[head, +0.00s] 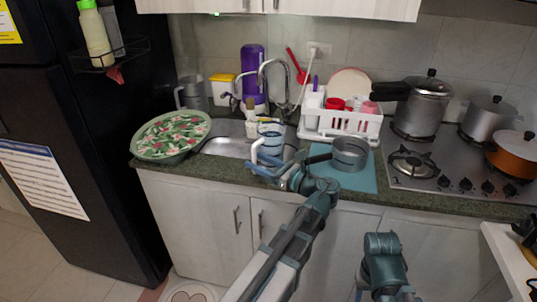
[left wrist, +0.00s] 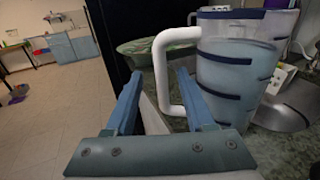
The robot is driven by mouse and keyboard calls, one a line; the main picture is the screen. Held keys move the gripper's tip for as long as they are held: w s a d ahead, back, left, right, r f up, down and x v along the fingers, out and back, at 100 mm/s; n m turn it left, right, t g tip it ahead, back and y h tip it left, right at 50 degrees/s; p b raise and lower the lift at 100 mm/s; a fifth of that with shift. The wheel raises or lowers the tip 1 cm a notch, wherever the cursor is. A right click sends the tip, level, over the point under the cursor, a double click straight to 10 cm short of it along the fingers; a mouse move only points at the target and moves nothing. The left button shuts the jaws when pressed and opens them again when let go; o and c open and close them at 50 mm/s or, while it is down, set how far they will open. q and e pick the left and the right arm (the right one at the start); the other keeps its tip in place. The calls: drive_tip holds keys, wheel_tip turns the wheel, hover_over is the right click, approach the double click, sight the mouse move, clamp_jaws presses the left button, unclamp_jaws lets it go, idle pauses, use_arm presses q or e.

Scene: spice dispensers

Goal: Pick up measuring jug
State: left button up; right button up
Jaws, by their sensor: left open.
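The measuring jug (head: 271,142), clear with dark blue bands and a white handle, stands upright at the sink's front right edge in the head view. It fills the right of the left wrist view (left wrist: 237,75). My left gripper (head: 263,168) is at the handle side of the jug. In the left wrist view its two blue fingers (left wrist: 159,82) are apart, with the white handle showing between them. Whether they touch the handle cannot be told. My right gripper is out of view; only part of that arm shows.
A green floral tray (head: 172,132) lies left of the sink. A metal pan (head: 350,152) sits on a blue mat (head: 345,179) to the right, near my left wrist. A white dish rack (head: 345,124) stands behind it.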

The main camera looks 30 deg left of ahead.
use_arm(q)
drive_tip(key=a, duration=0.2)
drive_tip(key=w+a, duration=0.1)
drive_tip(key=a, duration=0.2)
clamp_jaws()
idle(0.3)
idle(1.1)
